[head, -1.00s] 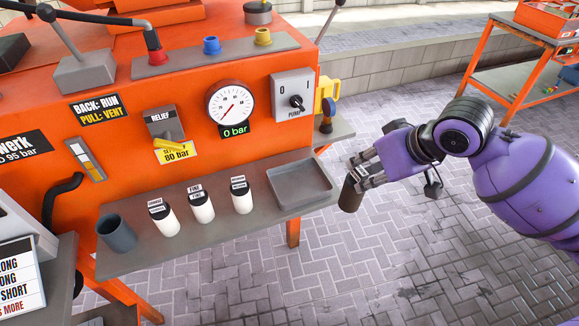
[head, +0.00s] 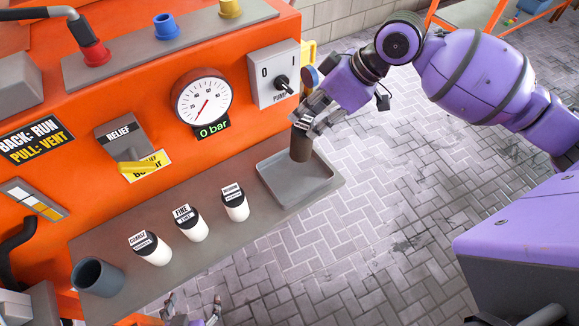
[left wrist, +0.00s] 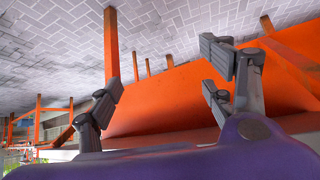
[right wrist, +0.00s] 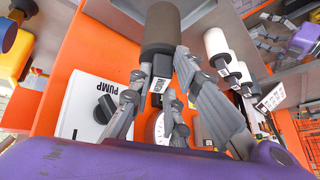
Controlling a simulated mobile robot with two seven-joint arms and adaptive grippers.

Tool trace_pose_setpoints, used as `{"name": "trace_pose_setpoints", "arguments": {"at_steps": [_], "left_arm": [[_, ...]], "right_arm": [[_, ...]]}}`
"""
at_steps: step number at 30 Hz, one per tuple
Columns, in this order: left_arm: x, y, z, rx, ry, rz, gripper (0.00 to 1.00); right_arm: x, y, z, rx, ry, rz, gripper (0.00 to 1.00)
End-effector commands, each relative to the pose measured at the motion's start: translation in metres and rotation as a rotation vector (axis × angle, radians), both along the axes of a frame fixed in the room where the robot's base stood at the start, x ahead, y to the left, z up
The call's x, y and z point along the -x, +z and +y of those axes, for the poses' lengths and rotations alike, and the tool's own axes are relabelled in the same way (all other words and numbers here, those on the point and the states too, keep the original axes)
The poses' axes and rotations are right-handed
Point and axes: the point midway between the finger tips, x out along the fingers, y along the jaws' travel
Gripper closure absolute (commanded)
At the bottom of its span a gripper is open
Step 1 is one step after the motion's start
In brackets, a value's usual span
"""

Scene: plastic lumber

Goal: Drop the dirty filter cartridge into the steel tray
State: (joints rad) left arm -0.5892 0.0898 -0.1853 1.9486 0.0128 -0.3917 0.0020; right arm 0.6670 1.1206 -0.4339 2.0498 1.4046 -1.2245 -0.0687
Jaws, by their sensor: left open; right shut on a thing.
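The dirty filter cartridge (head: 300,147) is a dark brown cylinder with a labelled dark cap. My right gripper (head: 305,118) is shut on its cap end. The cartridge hangs roughly upright over the back part of the steel tray (head: 312,184), a shallow grey tray at the shelf's right end. I cannot tell whether its lower end touches the tray. The brown body also fills the top middle of the right wrist view (right wrist: 162,40). My left gripper (head: 195,311) is open and empty at the bottom edge of the head view, below the shelf; its spread fingers show in the left wrist view (left wrist: 165,88).
Three white cartridges labelled on top, the nearest to the tray (head: 235,207), stand along the grey shelf (head: 205,258). A dark cup (head: 98,277) stands at its left end. The orange panel with gauge (head: 203,100) and pump switch (head: 273,78) rises behind.

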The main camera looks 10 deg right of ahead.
Motion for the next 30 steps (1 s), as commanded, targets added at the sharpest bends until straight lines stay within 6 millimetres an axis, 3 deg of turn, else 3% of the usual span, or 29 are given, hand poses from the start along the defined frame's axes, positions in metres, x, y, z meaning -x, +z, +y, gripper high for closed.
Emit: {"name": "trace_pose_setpoints", "arguments": {"at_steps": [6,9,15,25,26,30], "left_arm": [[0.031,-0.025,0.004,-0.006,0.008,0.061,0.26],[0.037,-0.033,0.007,-0.012,0.010,0.073,0.26],[0.021,-0.035,0.012,-0.021,0.016,0.038,0.26],[0.014,-0.032,0.013,-0.021,0.023,0.019,0.26],[0.015,-0.032,0.013,-0.021,0.023,0.021,0.26],[0.019,-0.034,0.013,-0.021,0.021,0.030,0.26]], "right_arm": [[0.001,-0.025,0.000,0.000,-0.001,0.009,1.00],[0.001,-0.038,-0.001,0.001,-0.001,0.009,1.00],[0.002,-0.058,0.000,0.000,-0.002,0.007,1.00],[0.000,-0.057,-0.001,0.000,-0.003,-0.003,1.00],[0.000,-0.057,-0.001,0.000,-0.003,-0.003,0.81],[0.000,-0.057,0.000,0.000,-0.002,-0.001,0.62]]}}
